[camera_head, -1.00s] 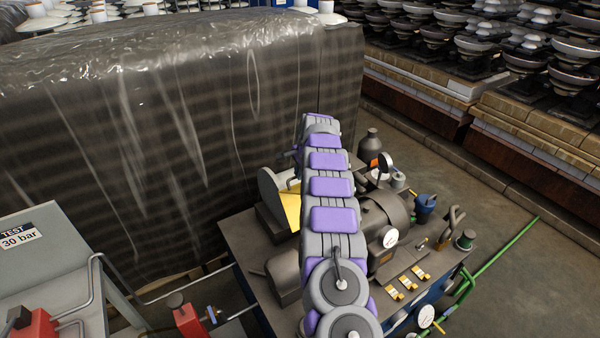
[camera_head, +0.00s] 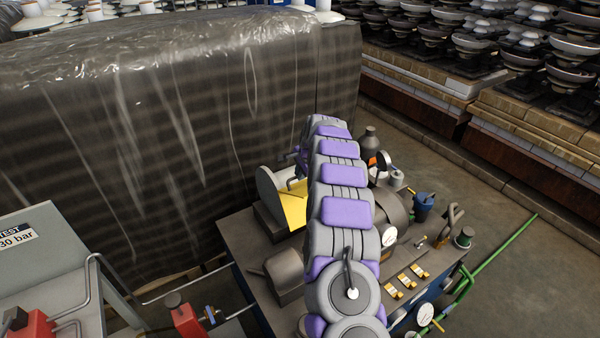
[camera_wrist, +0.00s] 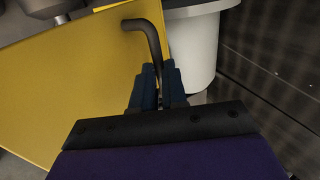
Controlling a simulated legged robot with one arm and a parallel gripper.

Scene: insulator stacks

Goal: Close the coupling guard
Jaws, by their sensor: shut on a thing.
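The coupling guard is a yellow plate. In the wrist view the yellow guard (camera_wrist: 75,75) fills the left side, tilted, with a dark bent rod handle (camera_wrist: 148,32) at its upper right edge. My gripper (camera_wrist: 158,72) is shut on the handle's straight end, between its two blue fingers. In the head view the yellow guard (camera_head: 293,205) shows partly beside a grey disc on the bench, left of my arm. My arm hides the gripper and the rest of the guard there.
A grey bench (camera_head: 240,238) carries a motor, a gauge (camera_head: 389,238), yellow clips (camera_head: 405,282) and a blue cup (camera_head: 424,204). A wrapped stack (camera_head: 150,140) stands close behind. A pale cylinder (camera_wrist: 195,45) is right beside the handle.

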